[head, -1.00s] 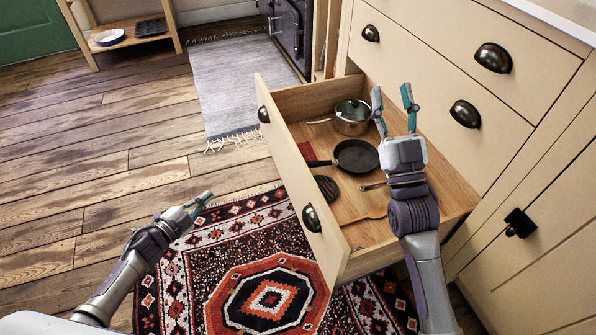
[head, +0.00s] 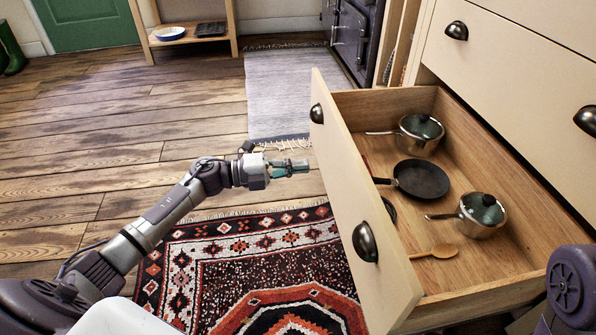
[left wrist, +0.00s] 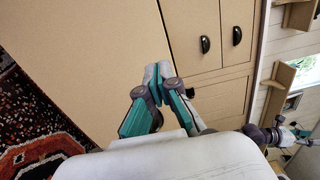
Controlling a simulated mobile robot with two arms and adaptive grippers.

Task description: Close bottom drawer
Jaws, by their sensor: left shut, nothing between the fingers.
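The bottom drawer (head: 348,185) is pulled out, its cream front facing left with two dark cup handles, the nearer handle (head: 365,242) low on the front. My left gripper (head: 300,166) is shut and empty, to the left of the drawer front, apart from it in the head view. In the left wrist view its shut fingertips (left wrist: 156,75) show before cream panels (left wrist: 95,55). My right arm shows only at the lower right of the head view. Its gripper seems to show small at the right of the left wrist view (left wrist: 299,133), its fingers unclear.
In the drawer are a lidded pot (head: 420,133), a black frying pan (head: 420,180), a lidded saucepan (head: 481,213) and a wooden spoon (head: 437,251). A patterned rug (head: 255,265) lies left of the drawer.

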